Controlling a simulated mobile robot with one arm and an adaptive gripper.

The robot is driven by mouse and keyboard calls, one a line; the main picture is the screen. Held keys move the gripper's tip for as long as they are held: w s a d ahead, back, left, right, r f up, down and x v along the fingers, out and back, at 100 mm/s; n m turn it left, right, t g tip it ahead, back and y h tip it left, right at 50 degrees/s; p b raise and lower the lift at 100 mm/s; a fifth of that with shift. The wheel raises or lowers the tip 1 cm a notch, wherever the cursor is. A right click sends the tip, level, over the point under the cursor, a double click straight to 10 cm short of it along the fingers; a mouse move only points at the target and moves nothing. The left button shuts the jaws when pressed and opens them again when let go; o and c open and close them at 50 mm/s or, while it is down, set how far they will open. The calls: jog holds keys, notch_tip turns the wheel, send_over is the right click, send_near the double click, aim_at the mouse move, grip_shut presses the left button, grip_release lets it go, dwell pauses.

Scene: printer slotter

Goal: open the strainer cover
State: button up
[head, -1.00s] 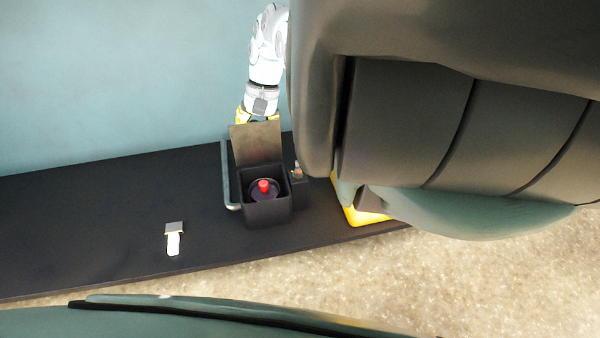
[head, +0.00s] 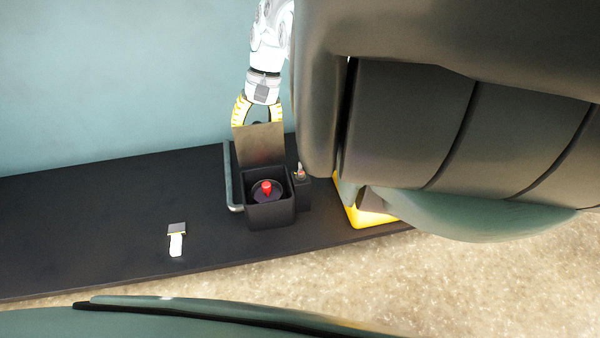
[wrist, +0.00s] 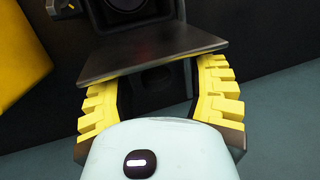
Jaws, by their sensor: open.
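The strainer cover (head: 258,145) is a flat brownish-grey plate standing raised at the back edge of the black box (head: 268,211). In the wrist view the cover (wrist: 150,52) shows as a dark plate between the yellow fingers. The box is open at the top, and a dark round part with a red knob (head: 267,187) shows inside. My gripper (head: 260,112) is open just behind the cover, its yellow fingers spread to either side of it. In the wrist view my gripper (wrist: 160,75) holds nothing between its fingers that I can make out; whether they touch the cover is unclear.
A grey bar (head: 232,178) runs along the box's left side, and a small black block (head: 300,190) stands at its right. A small white and grey piece (head: 176,240) lies on the dark board (head: 100,225). A yellow object (head: 365,215) stands right. The board's left is clear.

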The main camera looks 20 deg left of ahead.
jog(key=a+v, duration=0.1)
jog(key=v, duration=0.8)
jog(key=shift+w+d+r, duration=0.2)
jog(key=shift+d+r, duration=0.05)
jog(key=shift+d, duration=0.1)
